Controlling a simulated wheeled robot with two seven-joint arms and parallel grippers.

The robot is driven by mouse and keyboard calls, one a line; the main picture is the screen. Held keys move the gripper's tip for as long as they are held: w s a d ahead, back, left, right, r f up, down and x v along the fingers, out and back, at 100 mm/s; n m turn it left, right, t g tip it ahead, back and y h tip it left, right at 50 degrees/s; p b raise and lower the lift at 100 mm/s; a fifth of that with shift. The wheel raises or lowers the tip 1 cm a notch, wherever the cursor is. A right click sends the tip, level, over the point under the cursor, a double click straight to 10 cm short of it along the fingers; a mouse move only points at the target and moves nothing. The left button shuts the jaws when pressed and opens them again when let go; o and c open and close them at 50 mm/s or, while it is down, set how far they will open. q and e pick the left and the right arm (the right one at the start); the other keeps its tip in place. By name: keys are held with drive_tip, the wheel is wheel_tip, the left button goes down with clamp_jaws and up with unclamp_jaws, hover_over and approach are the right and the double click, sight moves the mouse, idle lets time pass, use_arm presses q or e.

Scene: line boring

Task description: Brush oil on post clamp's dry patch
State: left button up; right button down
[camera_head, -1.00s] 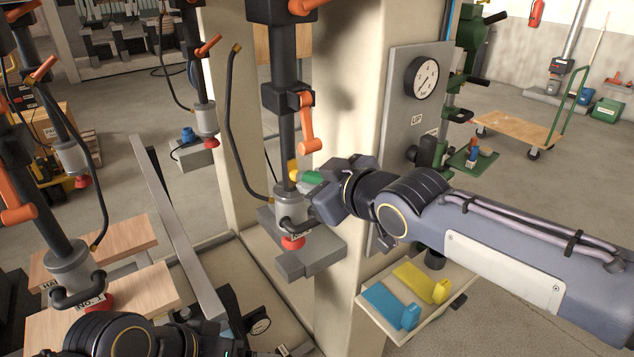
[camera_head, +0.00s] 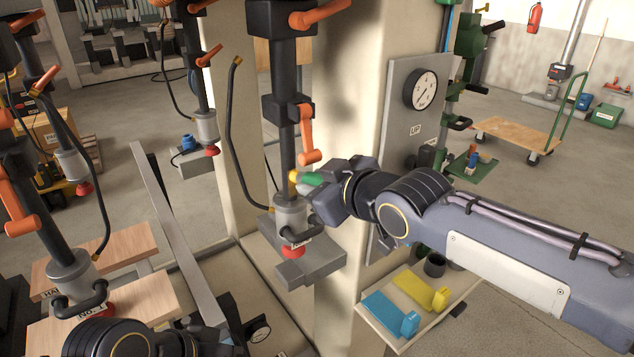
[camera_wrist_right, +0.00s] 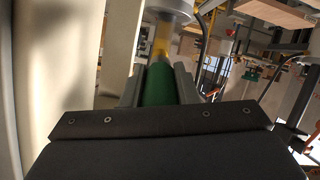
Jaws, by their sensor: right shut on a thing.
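My right gripper (camera_head: 322,190) is shut on a brush with a green handle (camera_head: 313,179) and a yellow tip. In the right wrist view the green handle (camera_wrist_right: 160,86) lies between the fingers, with the yellow part just beyond it. The post clamp (camera_head: 289,214) has a grey cylinder, black handle, red foot and dark upright post. The brush tip is beside the post, just above the cylinder; I cannot tell whether it touches. No dry patch can be made out. My left arm (camera_head: 112,339) is at the bottom left; its gripper is too dark and cut off to read.
A panel (camera_head: 398,150) with a gauge stands behind my right arm. Below it a tray (camera_head: 392,335) holds a blue item, a yellow item and a dark cup. Other clamps, including one (camera_head: 70,272) over wooden boards, stand at left. A black hose (camera_head: 233,130) hangs left of the post.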

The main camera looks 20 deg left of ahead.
wheel_tip(320, 180, down, 3)
drive_tip(key=b, duration=0.2)
drive_tip(key=shift+b, duration=0.35)
drive_tip(key=shift+r, duration=0.2)
drive_tip(key=shift+r+p, duration=1.1)
drive_tip(key=shift+r, duration=0.4)
drive_tip(key=shift+f, duration=0.15)
drive_tip(key=shift+f+b, duration=1.55)
drive_tip(key=shift+b, duration=0.15)
drive_tip(key=shift+f, duration=0.2)
drive_tip(key=shift+r, duration=0.2)
drive_tip(key=shift+r, duration=0.25)
